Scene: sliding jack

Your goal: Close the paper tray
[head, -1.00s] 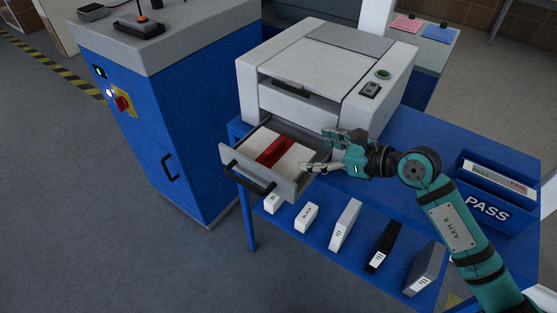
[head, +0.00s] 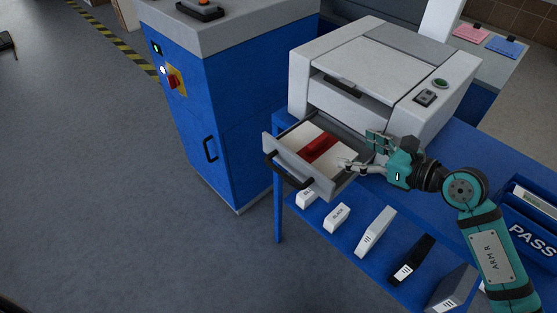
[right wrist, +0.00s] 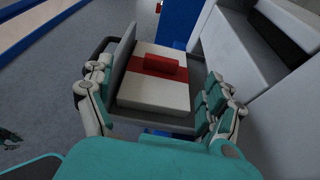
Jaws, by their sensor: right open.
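The paper tray (head: 278,163) is pulled out of the front of the white printer (head: 352,70). It has a grey front with a black handle (head: 290,172) and holds white paper with a red piece (head: 320,148) across it. My right gripper (head: 358,155) is open at the tray's right side. In the right wrist view, the tray (right wrist: 126,52) lies between the spread fingers of my right gripper (right wrist: 155,100), with the front panel near the left finger. Contact with the tray cannot be told.
The printer stands on a blue table (head: 470,165). Several cartridge boxes (head: 375,232) stand on the shelf below. A blue PASS bin (head: 530,225) is at the right. A blue cabinet (head: 225,110) stands to the left, with open floor in front.

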